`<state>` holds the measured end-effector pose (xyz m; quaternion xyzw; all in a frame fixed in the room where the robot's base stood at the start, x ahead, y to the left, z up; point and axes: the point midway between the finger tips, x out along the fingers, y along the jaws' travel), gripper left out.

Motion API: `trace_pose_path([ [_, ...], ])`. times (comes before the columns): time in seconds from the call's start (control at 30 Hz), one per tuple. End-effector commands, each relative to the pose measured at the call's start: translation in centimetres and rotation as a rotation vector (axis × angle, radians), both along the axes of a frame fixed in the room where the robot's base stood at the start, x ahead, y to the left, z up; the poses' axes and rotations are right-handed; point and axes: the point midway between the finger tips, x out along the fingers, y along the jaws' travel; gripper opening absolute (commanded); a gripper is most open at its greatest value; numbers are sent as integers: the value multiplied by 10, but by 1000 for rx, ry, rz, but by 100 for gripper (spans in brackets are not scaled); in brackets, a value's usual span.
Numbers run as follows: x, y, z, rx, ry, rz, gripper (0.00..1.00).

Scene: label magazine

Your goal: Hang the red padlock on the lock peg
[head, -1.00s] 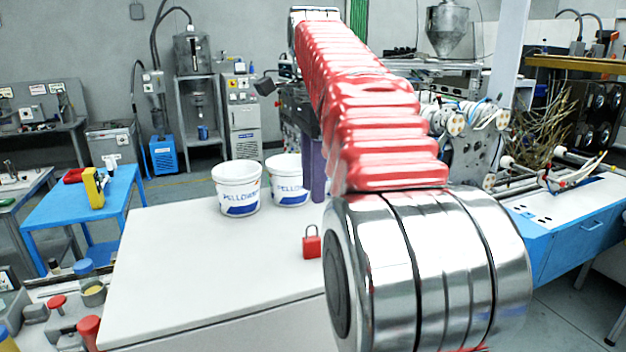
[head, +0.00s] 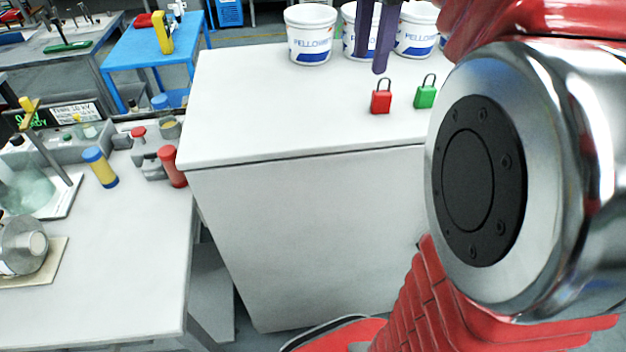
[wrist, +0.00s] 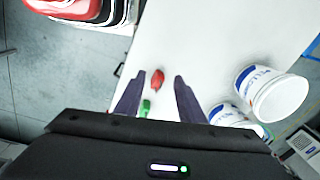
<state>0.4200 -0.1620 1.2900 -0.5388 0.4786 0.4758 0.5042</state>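The red padlock (head: 381,101) stands upright on the white bench top (head: 290,115), shackle up, in the head view. In the wrist view the red padlock (wrist: 157,79) shows between the two purple fingers. My gripper (head: 379,62) is above and just behind the padlock in the head view. In the wrist view my gripper (wrist: 159,84) has its fingers well apart, with nothing held. I cannot pick out the lock peg in either view.
A green padlock (head: 425,97) stands just right of the red one. White buckets (head: 311,38) stand behind. A lower bench at left holds a red-capped cylinder (head: 172,166), a yellow-blue cylinder (head: 100,168) and a signed panel (head: 75,113). The bench's left part is clear.

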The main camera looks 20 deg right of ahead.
Motion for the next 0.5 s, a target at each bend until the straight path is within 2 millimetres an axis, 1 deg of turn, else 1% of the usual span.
trace_pose_path([
  [0.03,-5,12,-6,-12,-15,73,36],
  [0.1,-11,26,-15,-30,-37,176,36],
  [0.37,-37,73,-58,-113,-117,564,36],
  [0.5,-54,96,-85,-165,-156,768,36],
])
